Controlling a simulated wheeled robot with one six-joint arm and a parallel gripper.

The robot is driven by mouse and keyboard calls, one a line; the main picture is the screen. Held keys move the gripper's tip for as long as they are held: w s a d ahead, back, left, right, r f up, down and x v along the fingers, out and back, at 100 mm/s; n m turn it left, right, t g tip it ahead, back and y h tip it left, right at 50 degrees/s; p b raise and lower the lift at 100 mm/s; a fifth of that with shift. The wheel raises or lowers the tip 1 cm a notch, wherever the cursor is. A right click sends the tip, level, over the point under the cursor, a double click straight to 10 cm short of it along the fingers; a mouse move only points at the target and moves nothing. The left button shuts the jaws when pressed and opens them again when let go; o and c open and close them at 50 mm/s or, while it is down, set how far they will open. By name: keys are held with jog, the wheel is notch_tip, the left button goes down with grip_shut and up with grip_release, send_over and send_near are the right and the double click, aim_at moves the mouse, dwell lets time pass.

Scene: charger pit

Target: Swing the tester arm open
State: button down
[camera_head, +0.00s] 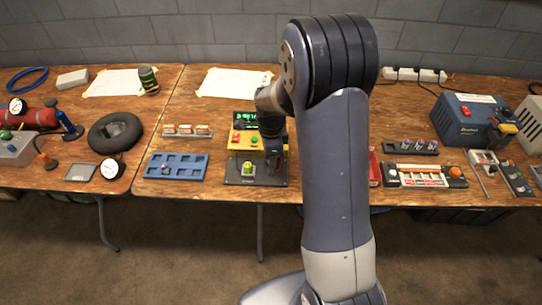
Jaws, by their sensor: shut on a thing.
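The tester (243,142) stands near the table's front edge, left of my arm. It has a yellow body, a dark display with green digits, a red button, a green button and a black base plate. A small yellow-green part sits at the front of its base. My gripper (274,163) points down at the tester's right side, shut on what appears to be the tester arm. The fingers and the held part are dark and small, and the gripper hides most of that part, so its angle cannot be told.
A blue tray (177,174) lies left of the tester, with a rack of small cells (187,131) behind it. A taped paper sheet (232,82) lies behind the tester. My arm covers the table to the right. A charger panel (425,175) and a blue machine (472,120) stand farther right.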

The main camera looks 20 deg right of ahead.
dwell(0.6)
jog(key=c, duration=1.1)
grip_release()
jog(key=shift+o, duration=0.2)
notch_tip(320, 180, up, 11)
jog(key=shift+f, duration=0.15)
notch_tip(320, 180, down, 11)
jog(key=shift+r, duration=0.2)
